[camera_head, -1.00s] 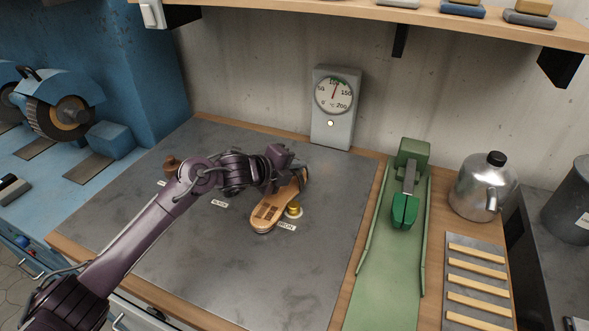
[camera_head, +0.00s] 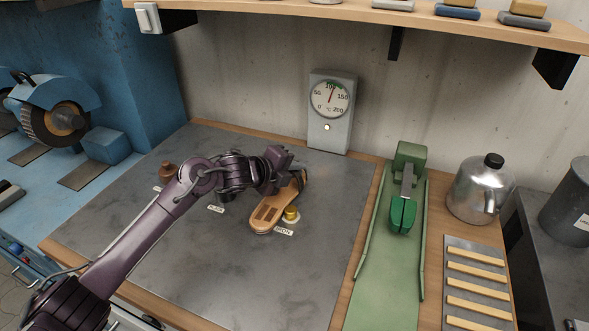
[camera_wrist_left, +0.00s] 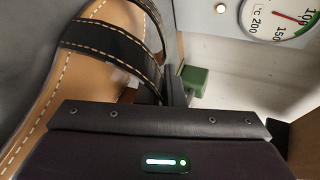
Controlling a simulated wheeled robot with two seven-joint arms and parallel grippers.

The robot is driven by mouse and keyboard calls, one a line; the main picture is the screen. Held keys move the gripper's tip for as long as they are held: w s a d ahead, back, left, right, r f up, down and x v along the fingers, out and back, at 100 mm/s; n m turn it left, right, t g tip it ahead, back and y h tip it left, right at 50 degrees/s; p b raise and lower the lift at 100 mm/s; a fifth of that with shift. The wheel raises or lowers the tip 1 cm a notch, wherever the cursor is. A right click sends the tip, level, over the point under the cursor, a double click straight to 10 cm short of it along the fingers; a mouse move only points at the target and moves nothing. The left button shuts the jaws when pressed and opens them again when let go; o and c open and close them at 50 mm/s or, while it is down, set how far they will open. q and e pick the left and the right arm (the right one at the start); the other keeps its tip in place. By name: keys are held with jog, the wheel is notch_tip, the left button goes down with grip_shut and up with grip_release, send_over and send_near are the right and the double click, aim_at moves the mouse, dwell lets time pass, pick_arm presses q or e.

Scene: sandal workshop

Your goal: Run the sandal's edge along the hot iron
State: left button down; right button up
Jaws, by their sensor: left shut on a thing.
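The tan sandal (camera_head: 267,214) is held over the grey bench top, its sole slanting from lower left to upper right. My left gripper (camera_head: 291,179) is shut on it near its upper right end. In the left wrist view, the sandal (camera_wrist_left: 20,75) shows dark straps with cream stitching beside my gripper's dark jaw. The brass-coloured iron (camera_head: 291,213) stands just right of the sandal's edge, by the IRON label. The sandal's edge looks very close to it; I cannot tell whether they touch. My right gripper is not in view.
A temperature gauge (camera_head: 331,98) stands behind, its needle near 100. A brown knob-like piece (camera_head: 167,170) is at the mat's left. A green fixture (camera_head: 402,214), a kettle (camera_head: 481,188) and a slatted rack (camera_head: 477,283) stand right. The grey mat's front (camera_head: 270,285) is clear.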

pick_arm(q)
jog(key=shift+w+d, duration=0.15)
jog(key=shift+w, duration=0.05)
jog(key=shift+w+d+b, duration=0.25)
jog(key=shift+w+b, duration=0.2)
jog(key=shift+b, duration=0.1)
jog(key=shift+w+d+r+b, duration=0.1)
jog(key=shift+w+d+b, duration=0.1)
jog(key=shift+w+b, duration=0.15)
dwell(0.7)
jog(key=shift+w+d, duration=0.2)
jog(key=shift+w, duration=0.25)
jog(key=shift+w+d+b, duration=0.2)
jog(key=shift+w+b, duration=0.1)
jog(key=shift+b, duration=0.25)
jog(key=shift+w+d+b, duration=0.25)
jog(key=shift+w+b, duration=0.15)
jog(key=shift+w, duration=0.1)
jog(key=shift+w+d, duration=0.1)
dwell(0.8)
jog(key=shift+w+d+b, duration=0.35)
jog(key=shift+w+b, duration=0.2)
jog(key=shift+b, duration=0.05)
